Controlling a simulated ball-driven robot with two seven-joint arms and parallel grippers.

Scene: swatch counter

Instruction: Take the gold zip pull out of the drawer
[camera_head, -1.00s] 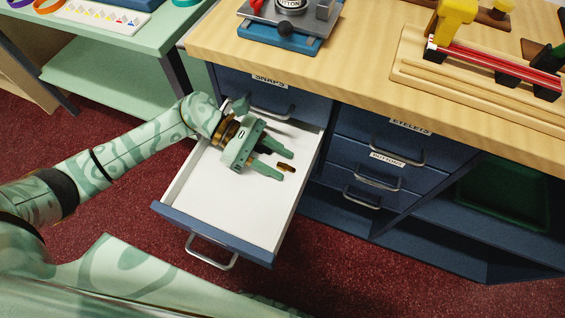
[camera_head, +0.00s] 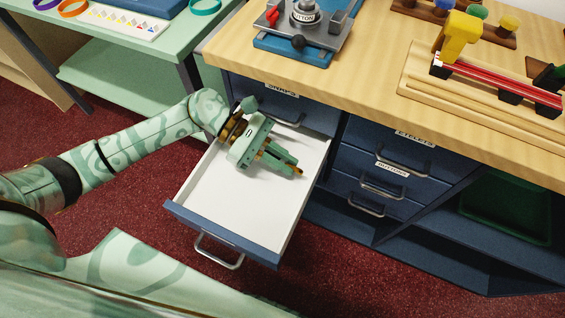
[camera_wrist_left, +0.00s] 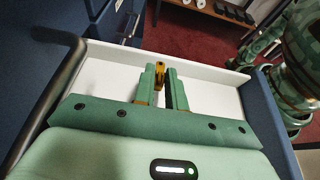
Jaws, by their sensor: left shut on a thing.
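The drawer (camera_head: 235,208) is pulled open below the wooden counter and has a white inside and a blue front. It also shows in the left wrist view (camera_wrist_left: 215,80). My left gripper (camera_head: 294,169) is over the drawer's far right part, with its fingers close together. In the left wrist view my left gripper (camera_wrist_left: 162,80) is shut on the gold zip pull (camera_wrist_left: 160,69), a small gold piece between the fingertips. In the head view the fingers hide most of the zip pull. I cannot tell whether it touches the drawer floor. My right gripper is not in view.
The wooden counter (camera_head: 370,104) overhangs the back of the drawer. A button press (camera_head: 303,20) and a red-striped tool with a yellow handle (camera_head: 500,68) stand on it. Closed blue drawers (camera_head: 385,172) are to the right. A green side table (camera_head: 130,75) is at the left.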

